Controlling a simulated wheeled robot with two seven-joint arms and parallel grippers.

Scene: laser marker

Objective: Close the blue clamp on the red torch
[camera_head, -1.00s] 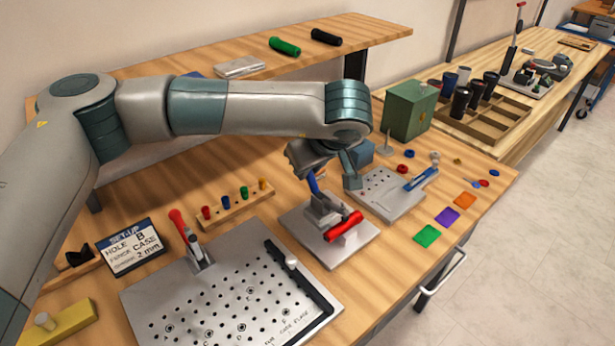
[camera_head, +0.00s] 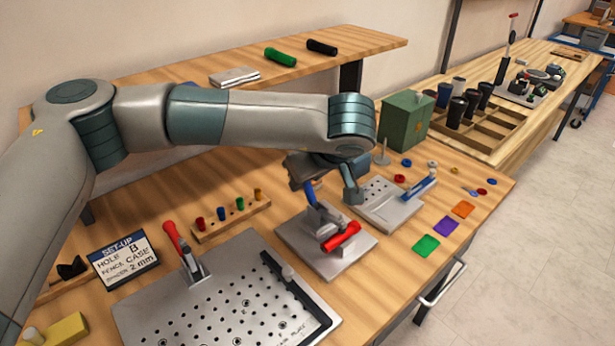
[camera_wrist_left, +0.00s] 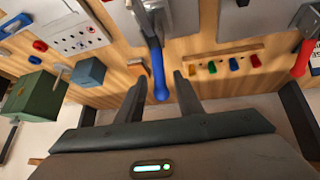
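The blue clamp's handle (camera_head: 311,194) stands raised and tilted on its metal fixture plate (camera_head: 296,240). The red torch (camera_head: 342,236) lies across a grey block on the same plate, in front of the clamp. My left gripper (camera_head: 330,192) is behind and above the clamp, with its palm partly hiding the area. In the left wrist view, the blue handle (camera_wrist_left: 158,78) lies between the two spread fingers of my left gripper (camera_wrist_left: 157,88), with gaps on both sides. The torch cannot be made out there. My right gripper is not in view.
A perforated plate (camera_head: 215,310) with a red-handled clamp (camera_head: 175,238) is at the front left. A rack of coloured pegs (camera_head: 230,220) stands behind it. A smaller plate with a blue lever (camera_head: 420,187) and a green box (camera_head: 403,122) are to the right. Coloured squares line the right edge.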

